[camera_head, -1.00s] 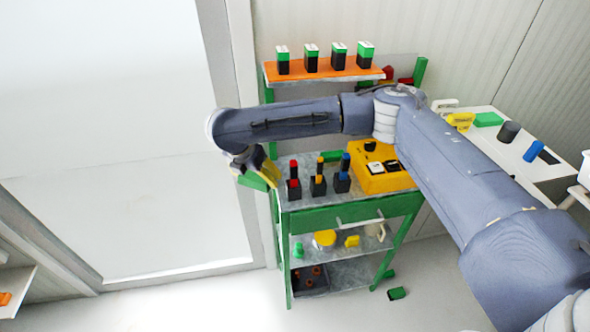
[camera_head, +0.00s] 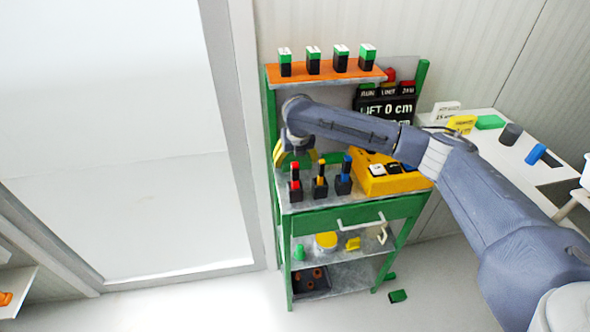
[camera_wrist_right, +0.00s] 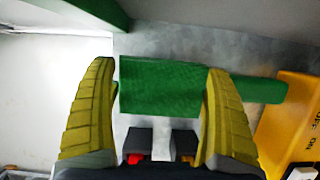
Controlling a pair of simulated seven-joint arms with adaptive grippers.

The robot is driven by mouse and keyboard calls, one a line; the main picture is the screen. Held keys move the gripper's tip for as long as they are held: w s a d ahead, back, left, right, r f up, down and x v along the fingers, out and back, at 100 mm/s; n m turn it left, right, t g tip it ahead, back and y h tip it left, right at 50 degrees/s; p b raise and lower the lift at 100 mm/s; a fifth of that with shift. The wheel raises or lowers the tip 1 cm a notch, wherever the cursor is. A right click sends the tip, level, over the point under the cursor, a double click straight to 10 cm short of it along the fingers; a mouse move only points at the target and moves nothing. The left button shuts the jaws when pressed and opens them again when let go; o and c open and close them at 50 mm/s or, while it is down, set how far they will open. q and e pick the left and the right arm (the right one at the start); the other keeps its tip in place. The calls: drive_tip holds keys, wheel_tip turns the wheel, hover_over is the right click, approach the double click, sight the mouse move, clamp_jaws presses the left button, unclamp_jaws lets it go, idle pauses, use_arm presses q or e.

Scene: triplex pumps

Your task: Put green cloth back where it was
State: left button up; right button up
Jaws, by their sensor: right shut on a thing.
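The green cloth (camera_wrist_right: 160,87) lies between the two yellow fingers of my right gripper (camera_wrist_right: 160,95) in the wrist view. The gripper is shut on it, with a finger at each side edge. In the head view my right gripper (camera_head: 296,155) is over the back left part of the cart's grey top (camera_head: 300,203), behind the red-topped switch. The cloth is mostly hidden there. A second green piece (camera_wrist_right: 262,90) shows beyond the right finger in the wrist view; it lies on the grey top. I cannot tell whether the held cloth touches the top. My left gripper is not in view.
Red (camera_head: 295,182), yellow (camera_head: 320,182) and blue (camera_head: 344,178) switches stand just in front of my gripper. A yellow control box (camera_head: 385,182) is to the right. An orange shelf (camera_head: 325,74) with several green-black blocks is above. A white side table (camera_head: 545,170) stands right.

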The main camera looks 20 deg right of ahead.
drive_tip(key=shift+d+f, duration=0.2)
drive_tip(key=shift+f, duration=1.3)
drive_tip(key=shift+f, duration=0.1)
drive_tip(key=o, duration=1.1)
drive_tip(key=shift+c, duration=0.2)
drive_tip(key=v, duration=1.2)
drive_tip(key=shift+a, duration=0.1)
